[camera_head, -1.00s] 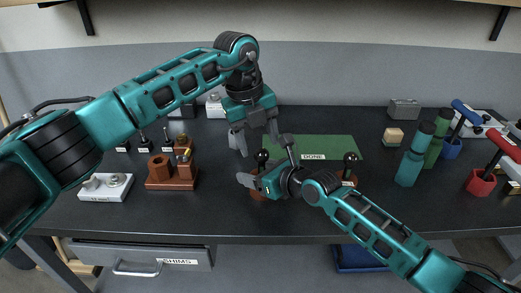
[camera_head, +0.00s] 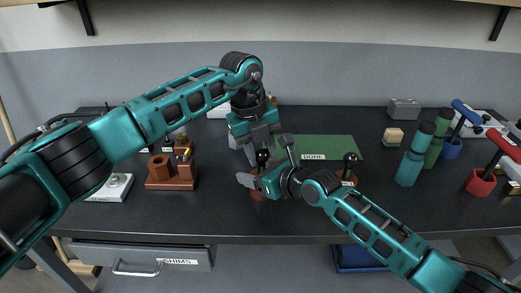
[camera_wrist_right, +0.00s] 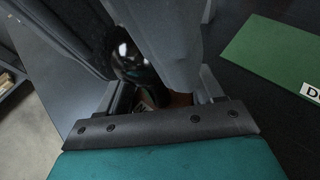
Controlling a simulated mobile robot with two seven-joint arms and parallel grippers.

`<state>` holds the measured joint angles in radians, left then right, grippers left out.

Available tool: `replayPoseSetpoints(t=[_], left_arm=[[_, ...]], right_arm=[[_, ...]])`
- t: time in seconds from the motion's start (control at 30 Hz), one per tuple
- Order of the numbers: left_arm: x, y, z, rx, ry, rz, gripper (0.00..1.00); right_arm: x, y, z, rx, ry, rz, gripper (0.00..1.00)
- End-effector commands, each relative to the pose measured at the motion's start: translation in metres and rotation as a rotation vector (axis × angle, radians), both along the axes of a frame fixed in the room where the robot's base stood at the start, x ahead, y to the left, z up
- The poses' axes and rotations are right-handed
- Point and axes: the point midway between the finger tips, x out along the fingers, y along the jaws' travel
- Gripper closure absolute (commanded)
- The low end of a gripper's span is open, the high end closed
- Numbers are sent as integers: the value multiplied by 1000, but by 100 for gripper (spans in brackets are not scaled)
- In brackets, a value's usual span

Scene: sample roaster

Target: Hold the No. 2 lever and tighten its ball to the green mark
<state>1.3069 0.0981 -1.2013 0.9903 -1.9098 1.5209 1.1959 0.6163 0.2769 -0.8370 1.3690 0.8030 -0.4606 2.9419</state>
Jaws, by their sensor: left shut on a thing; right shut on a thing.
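A lever with a dark ball (camera_head: 262,155) stands on a reddish-brown base (camera_head: 257,196) in the middle of the bench. My left gripper (camera_head: 261,150) comes down from above and is shut on the ball. My right gripper (camera_head: 254,181) comes in from the right, low by the base, and is shut on the lever. In the right wrist view a glossy black rounded part (camera_wrist_right: 135,58) shows between the fingers. The lever's stem is mostly hidden. I cannot make out the No. 2 label or the green mark.
A second dark-ball lever (camera_head: 350,160) stands to the right, partly behind my right arm. A green DONE mat (camera_head: 325,147) lies behind. A brown fixture (camera_head: 172,184) stands left. Teal and green bottles (camera_head: 411,165) and a red holder (camera_head: 480,184) stand right.

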Motion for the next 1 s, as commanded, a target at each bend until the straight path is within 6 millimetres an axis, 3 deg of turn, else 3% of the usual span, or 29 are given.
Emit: replayPoseSetpoints(t=[0.2,0.57,1.0], left_arm=[[0,0,0,0,0,0,94],[0,1,1,1,0,-67,94],[2,1,1,1,0,-421,94]], right_arm=[[0,0,1,1,-2,-1,75],[0,0,1,1,-2,-1,75],[0,0,1,0,-1,-1,75]])
